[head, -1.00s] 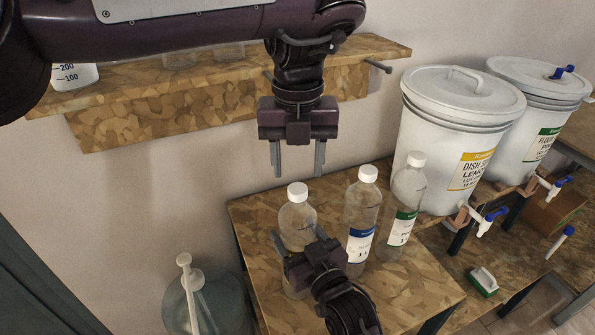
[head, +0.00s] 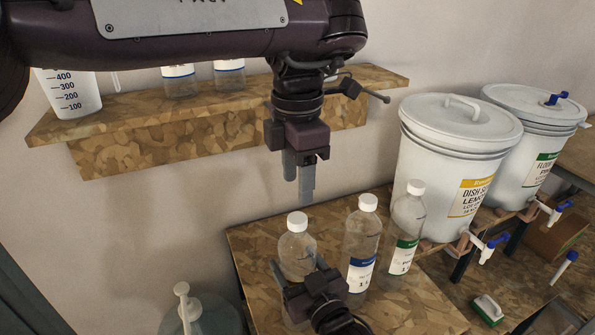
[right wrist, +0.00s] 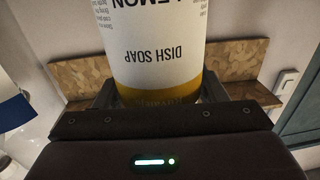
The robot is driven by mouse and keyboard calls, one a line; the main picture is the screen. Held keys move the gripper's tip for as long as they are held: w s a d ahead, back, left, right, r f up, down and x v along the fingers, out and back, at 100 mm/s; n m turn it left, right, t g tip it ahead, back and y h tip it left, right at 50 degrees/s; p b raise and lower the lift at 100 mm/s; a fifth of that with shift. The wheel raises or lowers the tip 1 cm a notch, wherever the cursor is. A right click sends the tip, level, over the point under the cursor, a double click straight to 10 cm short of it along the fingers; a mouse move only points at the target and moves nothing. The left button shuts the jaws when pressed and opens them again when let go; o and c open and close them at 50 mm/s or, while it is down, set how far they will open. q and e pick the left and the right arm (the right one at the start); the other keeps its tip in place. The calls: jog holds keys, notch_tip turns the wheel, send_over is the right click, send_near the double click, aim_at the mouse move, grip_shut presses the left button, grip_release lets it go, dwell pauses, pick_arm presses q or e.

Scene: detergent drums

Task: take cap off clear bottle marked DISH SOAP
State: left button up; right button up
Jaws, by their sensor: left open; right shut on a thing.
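The clear bottle with a white cap (head: 297,221) stands upright at the left of three bottles on the wooden table. Its body (head: 296,253) shows above my right gripper (head: 298,277). In the right wrist view its label (right wrist: 152,50) reads DISH SOAP, upside down, and the right fingers close on both sides of the bottle. The cap is on the bottle. My left gripper (head: 302,185) is open and empty, pointing down above the cap and apart from it. Its fingers are seen nearly edge-on.
A blue-labelled bottle (head: 361,240) and a green-labelled bottle (head: 406,228) stand close to the right. Two white drums (head: 432,175) with taps are further right. A wooden shelf (head: 215,120) with containers is behind the left arm. A pump jug (head: 200,318) is at lower left.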

aim_at(298, 217)
pick_arm(q)
notch_tip(298, 217, down, 8)
jog(key=shift+r, duration=0.25)
jog(key=c, duration=1)
jog(key=n, duration=0.3)
jog(key=shift+c, duration=0.2)
jog(key=n, duration=1)
jog(key=shift+r+n, duration=0.1)
jog(key=shift+n, duration=0.3)
jog(key=o, duration=1.1)
